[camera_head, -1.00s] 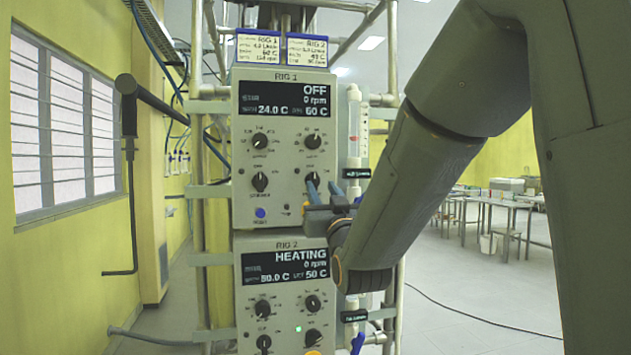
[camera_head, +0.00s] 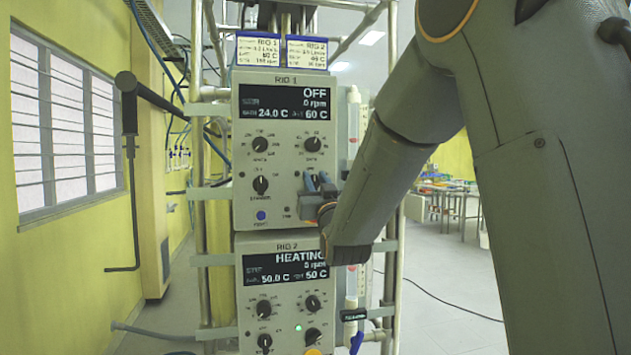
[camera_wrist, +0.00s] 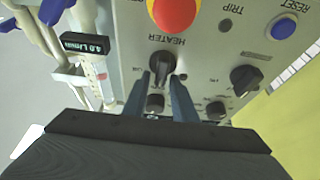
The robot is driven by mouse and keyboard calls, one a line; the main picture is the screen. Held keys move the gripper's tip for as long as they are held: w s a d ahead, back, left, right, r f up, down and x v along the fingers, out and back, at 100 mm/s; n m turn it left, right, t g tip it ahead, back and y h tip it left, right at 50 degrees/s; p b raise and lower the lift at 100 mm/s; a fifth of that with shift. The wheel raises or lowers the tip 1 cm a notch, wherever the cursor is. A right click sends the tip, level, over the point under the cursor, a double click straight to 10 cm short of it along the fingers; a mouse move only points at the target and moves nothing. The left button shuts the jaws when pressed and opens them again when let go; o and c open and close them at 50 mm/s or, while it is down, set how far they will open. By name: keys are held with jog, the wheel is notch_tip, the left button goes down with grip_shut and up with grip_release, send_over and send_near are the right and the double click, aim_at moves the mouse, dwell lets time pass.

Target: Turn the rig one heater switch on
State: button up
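The rig one control box (camera_head: 247,215) stands above the rig two box, and its display (camera_head: 285,99) reads OFF, 0 rpm, 24.0 C and 60 C. My gripper (camera_head: 318,183) is at the lower right of the rig one panel and hides the heater switch in the head view. In the wrist view the black heater switch (camera_wrist: 161,66), labelled HEATER, shows upside down. My gripper (camera_wrist: 160,78) has its two dark fingers apart, one on each side of the switch. Whether they touch it is not clear.
A red button (camera_wrist: 174,10) is close beside the heater switch, with a blue reset button (camera_wrist: 284,28) farther off. Other black knobs (camera_head: 312,144) are above. The rig two box (camera_head: 246,310) below reads HEATING. Tubing and frame posts (camera_head: 390,240) stand on the right.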

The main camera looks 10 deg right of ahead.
grip_shut()
jog(key=shift+f, duration=0.15)
